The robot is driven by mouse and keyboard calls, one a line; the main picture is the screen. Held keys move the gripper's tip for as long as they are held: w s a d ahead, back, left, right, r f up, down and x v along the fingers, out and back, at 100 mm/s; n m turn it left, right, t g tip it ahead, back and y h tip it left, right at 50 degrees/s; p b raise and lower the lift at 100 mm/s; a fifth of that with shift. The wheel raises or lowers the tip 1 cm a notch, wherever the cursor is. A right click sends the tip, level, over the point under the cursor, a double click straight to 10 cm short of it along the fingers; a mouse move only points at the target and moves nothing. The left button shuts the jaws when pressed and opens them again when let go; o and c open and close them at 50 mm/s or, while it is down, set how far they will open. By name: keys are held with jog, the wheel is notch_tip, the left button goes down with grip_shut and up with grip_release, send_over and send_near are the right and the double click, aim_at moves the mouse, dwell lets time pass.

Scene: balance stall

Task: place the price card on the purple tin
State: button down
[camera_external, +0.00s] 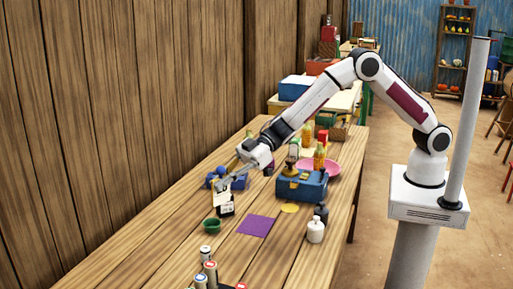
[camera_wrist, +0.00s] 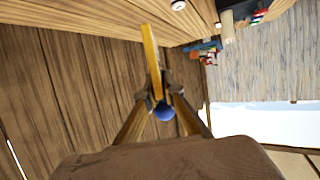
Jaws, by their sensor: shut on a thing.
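My gripper (camera_external: 226,182) is shut on a thin, pale yellow card, which I take to be the price card (camera_external: 221,197). In the wrist view the card (camera_wrist: 151,58) shows edge-on as a long yellow strip between the fingertips (camera_wrist: 158,98). In the external view it hangs tilted just above or in front of a small dark block with a white marked face (camera_external: 226,209); I cannot tell whether they touch. A small dark purple thing (camera_external: 268,168), perhaps the purple tin, stands right of my gripper, partly hidden behind my wrist.
A blue ball (camera_external: 221,171) is behind my gripper. A blue box-like scale (camera_external: 302,186) stands to the right, before a pink dish (camera_external: 333,169). The wooden wall (camera_external: 120,110) bounds the left.

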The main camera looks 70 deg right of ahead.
jog(key=w+d+r+m+t+h, duration=0.1)
jog(key=w+d+m+t, duration=0.15)
jog(key=d, duration=0.75)
jog(key=w+d+r+m+t+h, duration=0.1)
jog(key=w+d, duration=0.3)
jog(key=d, duration=0.6)
jog(key=w+d+r+m+t+h, duration=0.15)
jog(key=w+d, duration=0.25)
jog(key=d, duration=0.6)
jog(key=s+d+m+h, duration=0.1)
jog(key=s+d+h, duration=0.1)
jog(key=d, duration=0.9)
jog(key=s+d+f+m+t+h, duration=0.1)
jog(key=s+d, duration=0.3)
jog(key=d, duration=0.8)
jog(key=shift+s+d+m+h, duration=0.2)
jog(key=shift+s+m+h, duration=0.2)
jog(key=shift+m, duration=0.3)
jog(key=shift+f, duration=0.2)
jog(key=shift+f, duration=3)
